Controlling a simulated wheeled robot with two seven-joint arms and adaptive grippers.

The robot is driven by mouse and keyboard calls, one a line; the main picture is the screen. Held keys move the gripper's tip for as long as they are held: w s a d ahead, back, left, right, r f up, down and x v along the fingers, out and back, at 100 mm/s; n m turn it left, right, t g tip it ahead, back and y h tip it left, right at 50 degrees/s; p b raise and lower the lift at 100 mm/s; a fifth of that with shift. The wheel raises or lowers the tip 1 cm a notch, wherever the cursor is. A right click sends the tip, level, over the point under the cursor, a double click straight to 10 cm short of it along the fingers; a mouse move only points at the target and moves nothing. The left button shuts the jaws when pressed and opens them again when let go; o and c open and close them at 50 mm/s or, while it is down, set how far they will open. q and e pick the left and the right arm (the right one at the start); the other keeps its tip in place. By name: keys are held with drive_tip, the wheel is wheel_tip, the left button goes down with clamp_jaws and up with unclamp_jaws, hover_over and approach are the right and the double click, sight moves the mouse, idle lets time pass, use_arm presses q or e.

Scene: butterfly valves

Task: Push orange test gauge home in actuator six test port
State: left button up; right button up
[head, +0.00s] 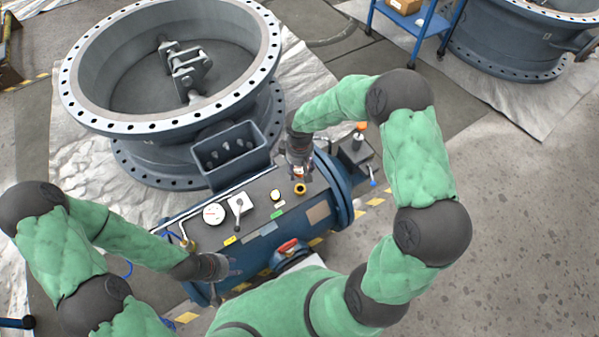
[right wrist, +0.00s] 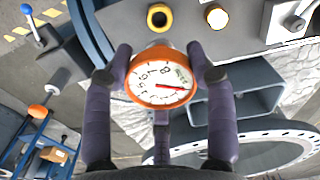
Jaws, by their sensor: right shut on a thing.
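The orange test gauge (right wrist: 160,78) has a white dial with a red needle. My right gripper (right wrist: 163,72) is shut on it, one finger at each side, with the dial facing the wrist camera. In the head view the right gripper (head: 299,169) points down above the blue actuator (head: 325,215), and only a bit of orange shows. A yellow-ringed port (head: 300,188) with a dark centre lies just below it; it also shows in the right wrist view (right wrist: 158,17), beyond the gauge. The gauge's lower end is hidden. My left gripper (head: 228,268) is by the actuator's near left end; its fingers are unclear.
A second round fitting (head: 276,195) with a pale centre is beside the port. A white-faced dial (head: 213,214) and grey valve block (head: 240,203) sit further left. A large flanged valve (head: 170,70) stands behind. An orange-topped rod (head: 360,127) stands right of my gripper.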

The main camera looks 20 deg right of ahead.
drive_tip(key=shift+d+f+b, duration=0.1)
drive_tip(key=shift+f+b, duration=2.55)
drive_tip(key=shift+f, duration=1.05)
drive_tip(key=shift+f+b, duration=1.05)
drive_tip(key=shift+f, duration=0.2)
idle(0.8)
drive_tip(key=o, duration=1.5)
drive_tip(key=shift+c, duration=0.2)
drive_tip(key=shift+r, duration=0.1)
drive_tip(key=shift+r+p, duration=2.85)
drive_tip(key=shift+r, duration=0.85)
